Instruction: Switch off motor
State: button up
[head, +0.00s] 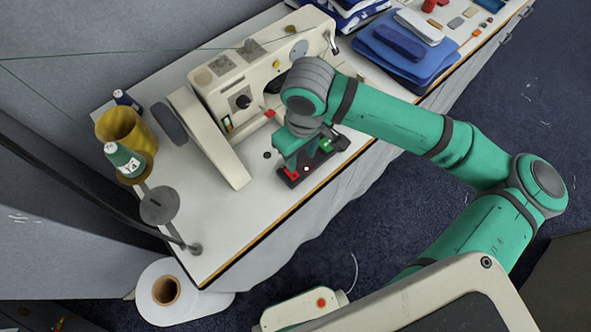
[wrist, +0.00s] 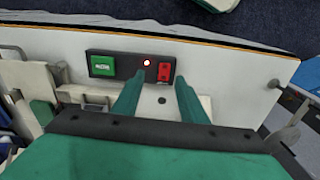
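The motor switch box is a small dark panel (head: 313,163) near the front edge of the white sewing table. It also shows in the wrist view (wrist: 127,67). It carries a green button (wrist: 103,65), a glowing red lamp (wrist: 147,62) and a red button (wrist: 165,72). In the head view the red button (head: 291,174) is at the panel's left end and the green one (head: 326,146) at its right. My gripper (wrist: 159,77) is open and empty, its two green fingers apart. Its fingertips appear near the lamp and red button; contact cannot be told.
A cream sewing machine (head: 240,85) stands behind the panel. A yellow cup (head: 122,129) and a green thread cone (head: 124,158) are at the left. Folded blue cloth (head: 385,60) lies at the back right. The white tabletop (head: 215,215) is clear at the front left.

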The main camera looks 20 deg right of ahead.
aim_at(295, 177)
jog(key=f, duration=0.3)
jog(key=a+f, duration=0.1)
jog(key=f, duration=0.5)
jog(key=shift+w+a, duration=0.1)
jog(key=shift+a, duration=0.1)
